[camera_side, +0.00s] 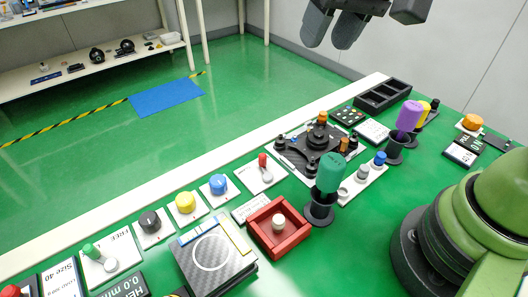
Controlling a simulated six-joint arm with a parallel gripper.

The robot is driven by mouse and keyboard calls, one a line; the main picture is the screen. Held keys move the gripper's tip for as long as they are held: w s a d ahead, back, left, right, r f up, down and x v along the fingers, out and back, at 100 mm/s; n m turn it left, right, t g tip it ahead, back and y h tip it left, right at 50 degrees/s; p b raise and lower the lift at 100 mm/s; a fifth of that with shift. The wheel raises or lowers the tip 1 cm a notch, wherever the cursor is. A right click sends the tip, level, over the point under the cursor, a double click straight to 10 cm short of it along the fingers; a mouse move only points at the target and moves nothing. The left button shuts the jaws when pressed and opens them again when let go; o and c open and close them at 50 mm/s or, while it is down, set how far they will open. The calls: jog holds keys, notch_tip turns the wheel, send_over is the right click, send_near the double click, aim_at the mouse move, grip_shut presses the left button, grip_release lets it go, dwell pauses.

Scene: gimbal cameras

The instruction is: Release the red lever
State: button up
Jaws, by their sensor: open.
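The red lever (262,161) stands on a small white plate (251,180) near the middle of the table. Its red tip points up and its grey pivot sits lower on the plate. My gripper (333,30) is high at the top of the view, well above the table. Its dark fingers are open and empty, apart from the lever. The upper part of the gripper is cut off by the frame edge.
A red tray (282,242) holding a white peg, a blue knob (218,183) and a dark multi-armed fixture (321,149) surround the lever. A green cylinder (331,173) stands upright in a dark holder. A purple cylinder (409,115) stands farther right.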

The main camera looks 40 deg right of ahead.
jog(key=w+a+f+g, duration=0.25)
jog(key=w+f, duration=0.35)
jog(key=f, duration=0.3)
jog(key=n+h, duration=0.1)
send_over(262, 155)
jog(key=shift+g, duration=0.35)
notch_tip(262, 155, down, 7)
notch_tip(262, 155, down, 10)
jog(key=shift+f, duration=0.1)
